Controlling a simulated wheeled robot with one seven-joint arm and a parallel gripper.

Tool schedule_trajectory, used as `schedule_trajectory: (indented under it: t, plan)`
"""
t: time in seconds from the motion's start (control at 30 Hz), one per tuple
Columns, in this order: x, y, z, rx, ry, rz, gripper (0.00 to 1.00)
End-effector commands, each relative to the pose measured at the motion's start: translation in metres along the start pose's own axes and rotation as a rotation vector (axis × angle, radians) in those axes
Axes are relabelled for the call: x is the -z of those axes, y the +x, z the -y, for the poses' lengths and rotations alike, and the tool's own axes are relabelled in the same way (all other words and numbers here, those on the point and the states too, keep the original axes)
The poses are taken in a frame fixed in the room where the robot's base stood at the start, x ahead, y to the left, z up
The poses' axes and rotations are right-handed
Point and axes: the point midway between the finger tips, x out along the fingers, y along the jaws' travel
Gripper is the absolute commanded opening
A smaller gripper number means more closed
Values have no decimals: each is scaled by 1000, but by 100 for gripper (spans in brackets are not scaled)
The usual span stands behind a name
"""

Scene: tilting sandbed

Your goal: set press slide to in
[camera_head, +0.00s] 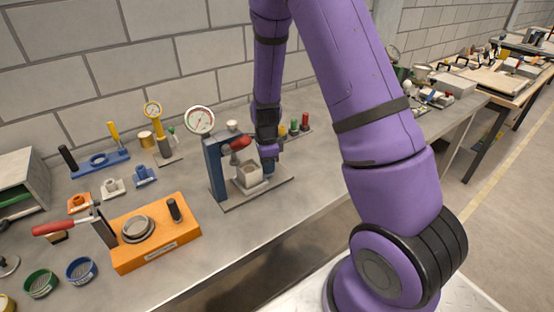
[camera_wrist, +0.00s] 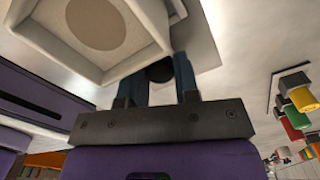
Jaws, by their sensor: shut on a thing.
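The press (camera_head: 216,170) has a blue-grey column, a red lever (camera_head: 241,142) and a grey base plate. A pale square box (camera_head: 249,174), seemingly its slide, sits on the base to the right of the column. My gripper (camera_head: 268,168) points down at the box's right side. In the wrist view the pale box (camera_wrist: 147,22) fills the upper left, with a round recess in it. My gripper's two blue fingers (camera_wrist: 160,82) are shut around a dark round knob (camera_wrist: 160,70) beside the box. How far the slide sits under the press is hard to tell.
A round dial gauge (camera_head: 200,120) stands behind the press. An orange fixture (camera_head: 156,250) with a round cup lies to the left. Red, yellow and green pieces (camera_head: 294,127) stand behind my gripper; they also show in the wrist view (camera_wrist: 297,98).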

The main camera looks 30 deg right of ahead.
Motion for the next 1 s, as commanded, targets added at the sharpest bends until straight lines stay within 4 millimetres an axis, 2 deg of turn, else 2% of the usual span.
schedule_trajectory:
  t: [0.13,0.47,0.5,0.83,1.0]
  plan:
    - [-9,0,-3,2,-1,1,0]
    - [-10,-1,-3,2,0,1,0]
    - [-9,-1,-3,2,0,1,38]
    - [-9,-2,-3,2,0,1,40]
    - [-9,-18,-3,4,0,1,40]
